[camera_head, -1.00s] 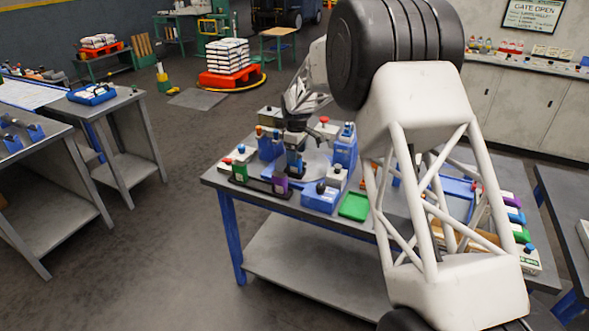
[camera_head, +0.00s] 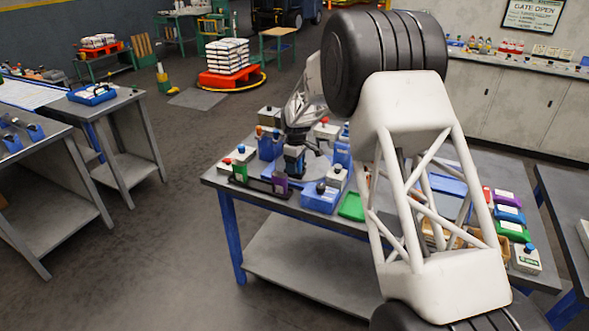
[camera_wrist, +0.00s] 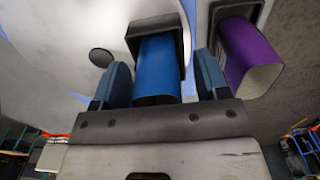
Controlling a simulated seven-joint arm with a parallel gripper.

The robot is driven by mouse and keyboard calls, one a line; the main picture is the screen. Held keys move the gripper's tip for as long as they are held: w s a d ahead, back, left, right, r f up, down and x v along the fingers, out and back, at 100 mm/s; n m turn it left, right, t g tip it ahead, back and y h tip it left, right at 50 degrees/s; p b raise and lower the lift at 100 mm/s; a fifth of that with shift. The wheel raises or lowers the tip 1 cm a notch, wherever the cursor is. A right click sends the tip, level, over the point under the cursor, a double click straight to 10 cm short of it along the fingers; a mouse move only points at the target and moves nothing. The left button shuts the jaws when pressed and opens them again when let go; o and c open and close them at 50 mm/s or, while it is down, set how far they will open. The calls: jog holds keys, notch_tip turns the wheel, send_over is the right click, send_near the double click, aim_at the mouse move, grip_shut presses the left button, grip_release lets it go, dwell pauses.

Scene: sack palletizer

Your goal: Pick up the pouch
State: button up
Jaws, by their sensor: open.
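My gripper (camera_wrist: 163,84) is open in the wrist view, its two blue fingers on either side of a blue block-like item (camera_wrist: 157,68) in a dark square holder. I cannot tell whether the fingers touch it. A purple item (camera_wrist: 250,58) in a similar holder is just right of the right finger. In the head view my gripper (camera_head: 294,165) is low over the table's left part, its fingertips unclear. Purple (camera_head: 504,197), blue (camera_head: 509,215) and green (camera_head: 513,231) labelled packets, possibly pouches, lie at the table's right end. I cannot tell which is the pouch.
A dark strip (camera_head: 259,186) with a green block (camera_head: 240,172) and a purple block (camera_head: 280,184) lies along the table's front left. A blue box (camera_head: 320,198) and a green tray (camera_head: 351,207) stand right of it. My arm hides much of the table's middle.

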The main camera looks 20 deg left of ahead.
jog(key=c, duration=1)
jog(key=shift+c, duration=0.2)
jog(key=shift+r, duration=5)
jog(key=shift+r, duration=0.1)
